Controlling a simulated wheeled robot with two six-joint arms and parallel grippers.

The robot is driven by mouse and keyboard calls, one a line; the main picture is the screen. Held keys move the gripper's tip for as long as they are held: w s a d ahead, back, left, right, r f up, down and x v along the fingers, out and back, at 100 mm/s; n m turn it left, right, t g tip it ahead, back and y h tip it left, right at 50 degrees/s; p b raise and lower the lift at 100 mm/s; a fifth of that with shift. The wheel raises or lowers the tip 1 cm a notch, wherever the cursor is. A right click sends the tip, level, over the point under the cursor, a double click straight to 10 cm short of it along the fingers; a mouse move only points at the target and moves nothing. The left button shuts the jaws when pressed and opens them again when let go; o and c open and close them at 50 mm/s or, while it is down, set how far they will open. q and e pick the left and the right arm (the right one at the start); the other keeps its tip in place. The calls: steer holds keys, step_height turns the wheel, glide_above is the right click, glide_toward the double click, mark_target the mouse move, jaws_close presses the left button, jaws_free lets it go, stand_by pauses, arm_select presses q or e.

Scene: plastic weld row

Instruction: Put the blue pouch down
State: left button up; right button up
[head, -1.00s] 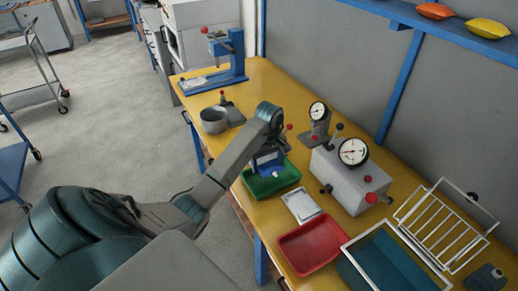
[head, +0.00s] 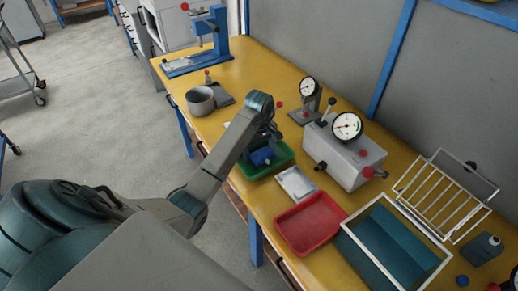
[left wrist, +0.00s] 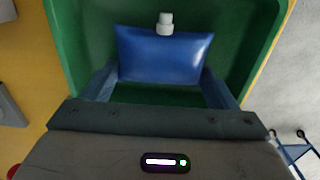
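The blue pouch (head: 262,156) is in the green tray (head: 284,161) on the yellow bench. In the left wrist view the pouch (left wrist: 165,58) shows a white cap at its top edge, with the green tray floor (left wrist: 165,96) around it. My left gripper (head: 264,141) is just above the pouch, inside the tray's outline. Its two fingers (left wrist: 160,76) are wide apart, one at each side of the pouch's near end. They look open, but I cannot tell whether they still touch it. My right gripper is not in view.
A red tray (head: 310,223), a flat whitish packet (head: 296,184) and a grey gauge box (head: 343,158) are close to the green tray. A teal bin with a white rim (head: 397,250), a wire rack (head: 450,196) and a grey pot (head: 200,101) also stand on the bench.

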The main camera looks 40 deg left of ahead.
mark_target(259, 149)
arm_select(q)
steer(key=o, duration=0.4)
steer(key=shift+r, duration=0.2)
steer(key=shift+r+p, duration=0.25)
steer(key=shift+p, duration=0.15)
steer(key=shift+r, duration=0.2)
step_height(259, 149, up, 3)
steer(key=shift+r, duration=0.2)
step_height(259, 149, up, 8)
steer(key=p, duration=0.9)
steer(key=shift+r, duration=0.15)
